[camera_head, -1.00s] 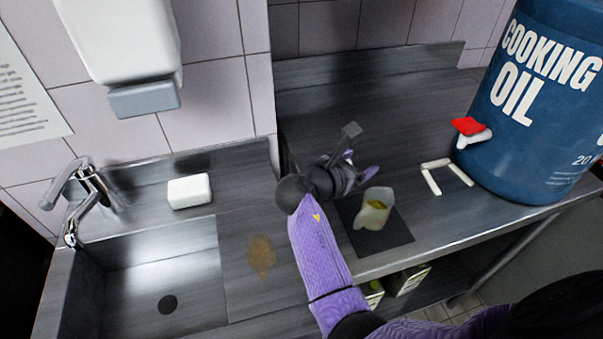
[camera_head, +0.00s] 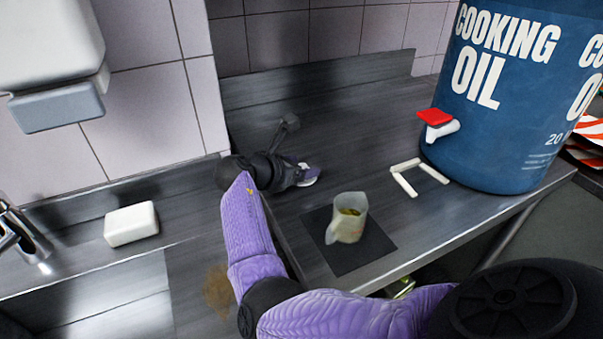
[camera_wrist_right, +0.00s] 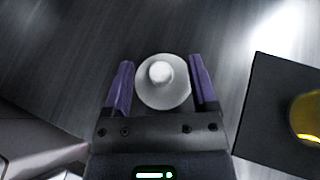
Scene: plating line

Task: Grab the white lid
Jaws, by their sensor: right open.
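The white lid (camera_wrist_right: 150,95) is a round disc with a raised knob in the right wrist view. It lies on the dark metal counter, between the two purple fingers of my right gripper (camera_wrist_right: 162,64). The fingers are apart on either side of the lid, and a gap shows beside the left finger. In the head view my right gripper (camera_head: 306,174) is low over the counter, left of the measuring jug. The lid is mostly hidden there by the gripper. My left gripper is not in view.
A jug with yellow liquid (camera_head: 347,226) stands on a dark mat (camera_head: 345,262) near the counter's front edge. A white bracket-shaped piece (camera_head: 404,181) lies by the blue cooking oil drum (camera_head: 500,130). A white block (camera_head: 131,223) lies at left. The back counter is clear.

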